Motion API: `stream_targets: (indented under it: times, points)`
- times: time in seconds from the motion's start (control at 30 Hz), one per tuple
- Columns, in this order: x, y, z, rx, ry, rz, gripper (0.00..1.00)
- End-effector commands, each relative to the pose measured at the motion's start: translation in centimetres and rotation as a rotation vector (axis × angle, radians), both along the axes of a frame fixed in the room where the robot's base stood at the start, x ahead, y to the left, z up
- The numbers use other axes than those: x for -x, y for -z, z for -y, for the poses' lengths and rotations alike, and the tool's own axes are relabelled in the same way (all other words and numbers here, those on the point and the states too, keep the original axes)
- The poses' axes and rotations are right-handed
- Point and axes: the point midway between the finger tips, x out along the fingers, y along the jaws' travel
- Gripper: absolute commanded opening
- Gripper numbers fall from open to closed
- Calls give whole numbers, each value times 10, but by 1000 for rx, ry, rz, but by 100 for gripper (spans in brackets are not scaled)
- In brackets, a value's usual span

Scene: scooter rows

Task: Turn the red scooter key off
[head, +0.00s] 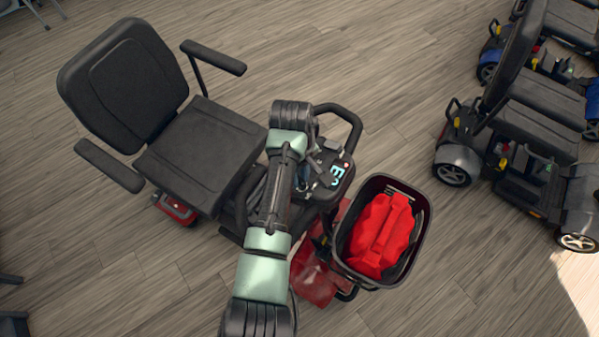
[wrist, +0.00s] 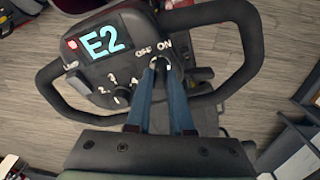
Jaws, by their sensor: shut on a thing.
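The red scooter (head: 318,278) stands in the middle of the head view, with a black seat and a dark tiller. Its control panel (wrist: 105,45) fills the upper left of the wrist view, with an "E2" label, a numbered dial and "OFF" and "ON" marks. My gripper (wrist: 160,66) reaches the panel just below the "OFF" and "ON" marks. Its two blue fingers come close together there and are shut on the key, which they mostly hide. I cannot tell the key's angle.
A black basket (head: 425,222) holding a red bag (head: 380,235) sits at the scooter's front. The handlebar loop (wrist: 250,50) curves around the panel on both sides. Other dark scooters (head: 510,150) stand at the right. The wooden floor between is clear.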

Motion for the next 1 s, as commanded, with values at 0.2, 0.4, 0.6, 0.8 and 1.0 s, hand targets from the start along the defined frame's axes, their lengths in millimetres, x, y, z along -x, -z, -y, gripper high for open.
stream_targets:
  times: [0.2, 0.4, 0.6, 0.8, 1.0]
  points:
    - [0, -4, 1, -13, -165, -25, 0]
    - [-1, -3, 1, -28, -353, -49, 0]
    - [-1, -2, 2, -43, -539, -75, 0]
    - [-2, -1, 1, -56, -704, -97, 0]
    - [-2, -1, 1, -66, -832, -113, 0]
